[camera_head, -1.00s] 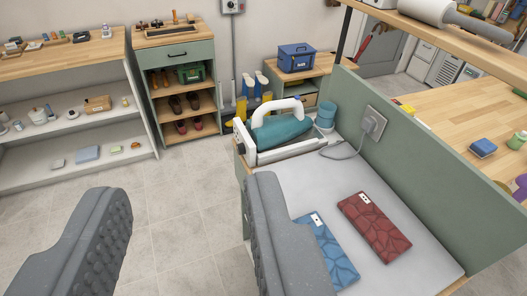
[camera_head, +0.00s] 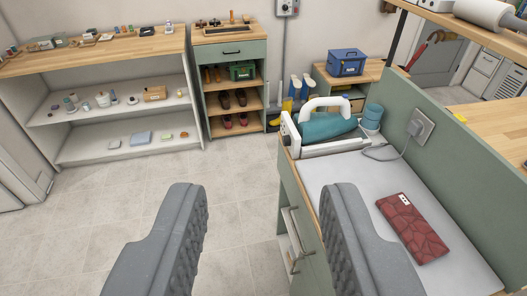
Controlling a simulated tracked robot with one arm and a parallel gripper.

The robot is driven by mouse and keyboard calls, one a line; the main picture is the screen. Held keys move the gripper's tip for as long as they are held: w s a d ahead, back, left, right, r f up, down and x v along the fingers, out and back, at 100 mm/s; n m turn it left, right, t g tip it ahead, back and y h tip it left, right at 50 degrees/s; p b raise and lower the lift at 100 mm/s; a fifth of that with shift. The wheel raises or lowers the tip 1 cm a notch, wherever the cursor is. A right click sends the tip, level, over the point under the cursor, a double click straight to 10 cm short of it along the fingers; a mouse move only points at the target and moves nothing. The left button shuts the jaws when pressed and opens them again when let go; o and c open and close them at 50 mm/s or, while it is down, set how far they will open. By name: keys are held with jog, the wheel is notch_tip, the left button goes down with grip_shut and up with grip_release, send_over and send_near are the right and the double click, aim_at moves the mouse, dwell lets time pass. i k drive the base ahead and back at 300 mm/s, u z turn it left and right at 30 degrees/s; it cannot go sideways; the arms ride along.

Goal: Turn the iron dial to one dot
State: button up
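The iron (camera_head: 328,126) has a teal body and a white handle. It rests at the far end of the grey-topped ironing table (camera_head: 345,172), its white end piece facing left. I cannot make out the dial or its dots at this distance. My gripper (camera_head: 262,225) is open and empty in the foreground. Its two grey padded fingers are wide apart. It is well short of the iron, and the right finger overlaps the near part of the table in the view.
A red patterned folded towel (camera_head: 413,228) lies on the table's right part. A green panel (camera_head: 450,140) with a socket (camera_head: 420,127) and cord borders the right side. Drawer handles (camera_head: 293,240) stick out on the left side. Floor (camera_head: 215,185) to the left is clear.

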aim_at(285, 140)
jog(key=u, duration=0.05)
jog(key=k, duration=0.55)
jog(key=z, duration=0.25)
jog(key=i, duration=0.75)
jog(key=k, duration=0.45)
jog(key=u, duration=0.75)
jog(key=i, duration=1.25)
jog(key=z, duration=0.5)
